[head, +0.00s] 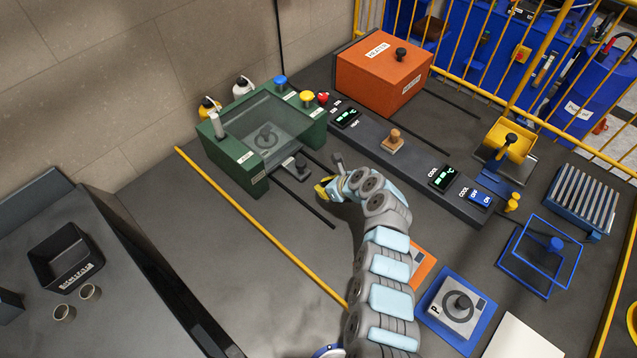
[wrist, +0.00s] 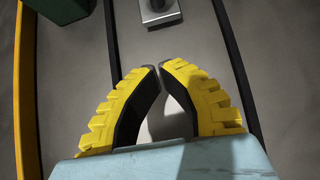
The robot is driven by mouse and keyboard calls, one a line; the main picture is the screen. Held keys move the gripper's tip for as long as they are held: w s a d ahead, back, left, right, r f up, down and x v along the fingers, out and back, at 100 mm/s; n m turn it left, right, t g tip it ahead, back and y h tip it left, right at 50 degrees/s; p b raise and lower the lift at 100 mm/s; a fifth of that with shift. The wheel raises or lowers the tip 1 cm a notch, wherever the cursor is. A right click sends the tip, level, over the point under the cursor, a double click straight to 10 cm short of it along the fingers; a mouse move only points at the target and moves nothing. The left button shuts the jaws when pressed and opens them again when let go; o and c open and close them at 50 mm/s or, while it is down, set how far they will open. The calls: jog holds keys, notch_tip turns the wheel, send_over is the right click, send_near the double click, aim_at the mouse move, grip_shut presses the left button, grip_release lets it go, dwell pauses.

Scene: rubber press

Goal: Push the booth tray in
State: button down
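The booth is the green box (head: 240,168) with a clear window, at the upper left of the head view. A dark round piece (head: 265,138) shows through the window. A small grey block with a dark knob (head: 298,166), seemingly the tray's front, sits just outside the booth's front between two dark rails. It also shows as a grey block (wrist: 160,16) at the top of the wrist view. My gripper (head: 321,188) is in front of this block, apart from it. Its yellow fingers (wrist: 158,67) curve together, tips almost meeting, with nothing between them.
Dark rails (wrist: 236,60) run on both sides of my gripper. A control strip (head: 370,140) with displays and an orange heater box (head: 383,75) stand to the right. The grey floor between the bar and rails is clear.

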jog(key=shift+p+v, duration=0.7)
jog(key=shift+v, duration=2.35)
jog(key=shift+s, duration=0.1)
